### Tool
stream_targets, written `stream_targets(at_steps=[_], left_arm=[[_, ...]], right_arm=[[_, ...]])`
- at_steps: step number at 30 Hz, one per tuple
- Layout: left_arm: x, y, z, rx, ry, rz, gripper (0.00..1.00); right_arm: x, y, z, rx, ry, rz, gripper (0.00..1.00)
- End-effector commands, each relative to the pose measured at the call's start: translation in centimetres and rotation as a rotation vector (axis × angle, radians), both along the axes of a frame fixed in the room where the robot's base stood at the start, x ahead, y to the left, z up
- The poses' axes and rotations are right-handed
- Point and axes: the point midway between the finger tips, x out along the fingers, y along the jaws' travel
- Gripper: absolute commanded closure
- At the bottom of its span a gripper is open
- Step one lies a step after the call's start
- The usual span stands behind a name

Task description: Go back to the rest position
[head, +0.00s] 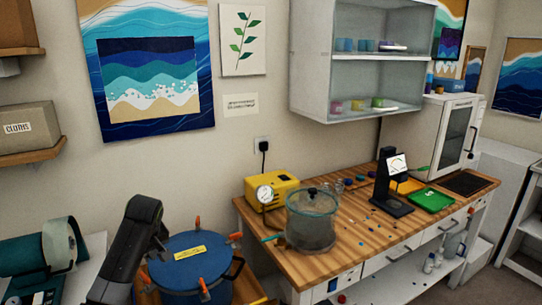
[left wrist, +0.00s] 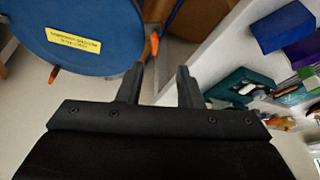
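My left arm (head: 128,250), dark grey, rises at the lower left of the head view, left of a blue round-lidded pot. In the left wrist view my left gripper (left wrist: 160,78) shows two dark fingers standing apart with nothing between them. The fingers point down past the pot's blue lid (left wrist: 75,35) and one of its orange clamps, with floor and a shelf edge beyond. From the head view I cannot make out the fingertips. My right gripper is in neither view.
The blue pot (head: 190,262) with orange clamps stands close right of my left arm. A wooden-topped bench (head: 345,235) holds a clear chamber (head: 311,218), a yellow pump (head: 270,190), a black stand (head: 391,183) and a green tray (head: 431,200). A white oven (head: 432,135) stands behind.

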Motion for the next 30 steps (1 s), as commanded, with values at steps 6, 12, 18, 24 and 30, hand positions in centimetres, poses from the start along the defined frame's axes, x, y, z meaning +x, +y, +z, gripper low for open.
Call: stream_targets(at_steps=[6,12,18,24,30], left_arm=[[-6.9,-1.4,-8.4,0.018,0.052,-0.202,0.67],[-14.4,-2.8,-13.7,0.024,0.081,-0.377,0.67],[-22.7,-4.3,-16.6,0.027,0.097,-0.531,0.67],[-30.7,-5.5,-17.1,0.038,0.105,-0.657,0.67],[-36.0,-6.3,-16.2,0.054,0.107,-0.734,0.67]], right_arm=[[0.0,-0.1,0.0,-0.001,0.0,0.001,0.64],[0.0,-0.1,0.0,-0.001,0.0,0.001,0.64],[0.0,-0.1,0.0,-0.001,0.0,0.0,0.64],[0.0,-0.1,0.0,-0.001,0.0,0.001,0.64],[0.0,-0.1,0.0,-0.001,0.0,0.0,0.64]])
